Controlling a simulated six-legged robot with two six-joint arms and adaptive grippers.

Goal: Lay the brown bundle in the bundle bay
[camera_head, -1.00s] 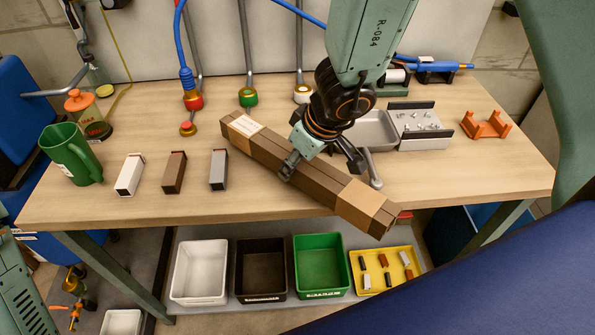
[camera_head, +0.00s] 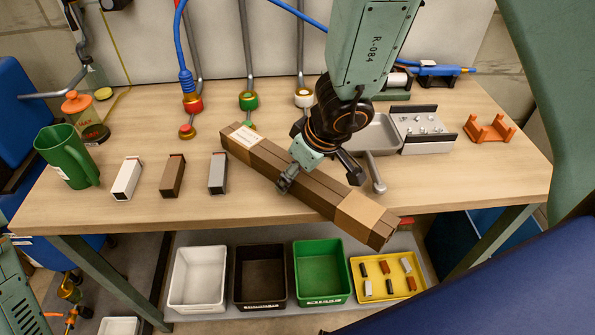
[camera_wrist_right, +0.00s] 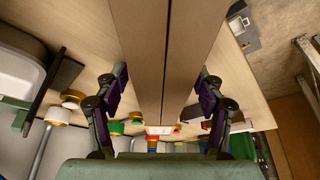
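The brown bundle (camera_head: 300,188), long with tan bands near its ends and a pale label, slants across the middle of the bench. Its right end reaches past the bench's front edge. My right gripper (camera_head: 289,178) is on it near mid-length. Whether the bundle's underside touches the bench is hard to tell. My left gripper is not in view. I cannot make out which place is the bundle bay.
White, brown and grey blocks (camera_head: 173,176) and a green jug (camera_head: 68,157) stand at left on the bench (camera_head: 120,215). A grey tray (camera_head: 376,135), a metal fixture (camera_head: 423,128) and an orange cradle (camera_head: 490,129) stand at right. Bins (camera_head: 198,275) sit below.

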